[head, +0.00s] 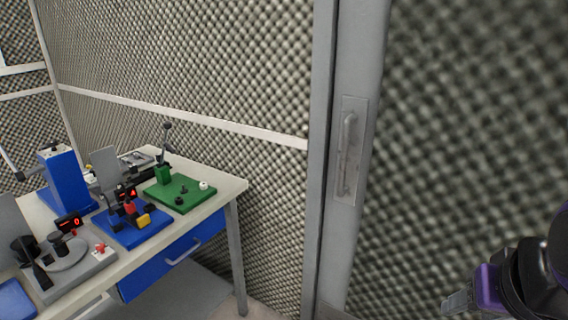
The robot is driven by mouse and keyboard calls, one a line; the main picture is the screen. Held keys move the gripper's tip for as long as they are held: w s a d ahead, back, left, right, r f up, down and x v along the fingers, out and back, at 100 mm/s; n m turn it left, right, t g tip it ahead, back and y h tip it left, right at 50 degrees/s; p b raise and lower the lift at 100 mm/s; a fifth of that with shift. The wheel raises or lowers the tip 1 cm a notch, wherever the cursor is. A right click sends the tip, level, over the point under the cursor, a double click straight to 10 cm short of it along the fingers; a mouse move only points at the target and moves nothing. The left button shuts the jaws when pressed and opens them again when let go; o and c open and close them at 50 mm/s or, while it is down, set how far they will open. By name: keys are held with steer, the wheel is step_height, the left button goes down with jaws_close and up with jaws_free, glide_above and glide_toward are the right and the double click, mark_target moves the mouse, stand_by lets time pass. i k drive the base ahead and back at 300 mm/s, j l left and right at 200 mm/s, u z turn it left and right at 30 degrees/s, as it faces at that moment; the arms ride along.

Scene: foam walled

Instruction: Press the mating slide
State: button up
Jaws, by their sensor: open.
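Several small bench devices stand on the table at the left of the head view. A blue-based device (130,227) carries black parts, a red block, a yellow block and a small red display. I cannot tell which part is the mating slide at this size. My gripper (460,301), purple and black with pale fingers, is at the bottom right corner, open, far from the table. Its fingers are partly cut off by the picture edge.
The table (235,187) has a blue drawer (165,262) and grey legs. A grey device (75,265) with a round plate and a tall blue device (68,178) also stand on it. A grey door frame with a handle (347,155) stands between table and gripper. Foam walls surround.

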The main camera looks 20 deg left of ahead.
mark_target(140, 221)
steer(key=l+u, duration=0.1)
steer(key=u, duration=1.9)
steer(key=k+j, duration=0.05)
